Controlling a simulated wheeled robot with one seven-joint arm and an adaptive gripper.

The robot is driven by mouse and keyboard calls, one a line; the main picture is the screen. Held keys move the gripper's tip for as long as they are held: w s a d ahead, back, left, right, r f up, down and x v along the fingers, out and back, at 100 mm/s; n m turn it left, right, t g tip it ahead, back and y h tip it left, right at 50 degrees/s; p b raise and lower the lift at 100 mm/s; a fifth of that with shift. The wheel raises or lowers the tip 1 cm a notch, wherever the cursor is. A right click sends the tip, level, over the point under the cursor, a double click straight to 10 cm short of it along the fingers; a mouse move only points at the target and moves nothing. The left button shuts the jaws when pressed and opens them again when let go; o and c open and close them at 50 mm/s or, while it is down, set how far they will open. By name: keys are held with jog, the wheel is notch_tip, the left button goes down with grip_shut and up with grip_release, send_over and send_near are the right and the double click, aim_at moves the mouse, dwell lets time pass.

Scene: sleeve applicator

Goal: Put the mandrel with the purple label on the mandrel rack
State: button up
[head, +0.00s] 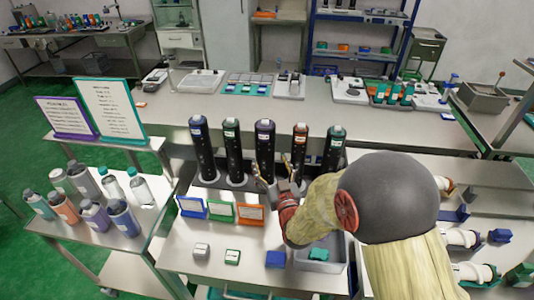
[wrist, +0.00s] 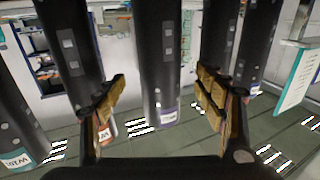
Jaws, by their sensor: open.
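Several tall black mandrels stand upright in a row on grey bases on the steel table in the head view. The middle one, the purple-label mandrel (head: 265,150), has a purple-edged top; its purple label shows in the wrist view (wrist: 168,116). My gripper (head: 274,176) is open and empty, low in front of this mandrel. In the wrist view its fingers (wrist: 160,98) appear on either side of the mandrel, with gaps at both sides; I cannot tell whether they reach around it. I cannot identify the mandrel rack with certainty.
An orange-topped mandrel (head: 301,147) and a green-topped mandrel (head: 231,150) stand close on either side. Blue, green and orange cards (head: 250,213) stand in front. A grey bin (head: 305,264) sits near my arm. Bottles (head: 93,213) fill the left side table.

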jog(key=s+d+r+m+g+h, duration=0.1)
jog(key=s+d+r+g+h, duration=0.1)
jog(key=s+d+r+g, duration=0.8)
jog(key=s, duration=1.2)
jog(key=s+d+r+m+g+h, duration=0.1)
jog(key=s+d+r+g, duration=0.1)
jog(key=s, duration=1.2)
jog(key=shift+d+r, duration=0.15)
jog(key=shift+d, duration=0.7)
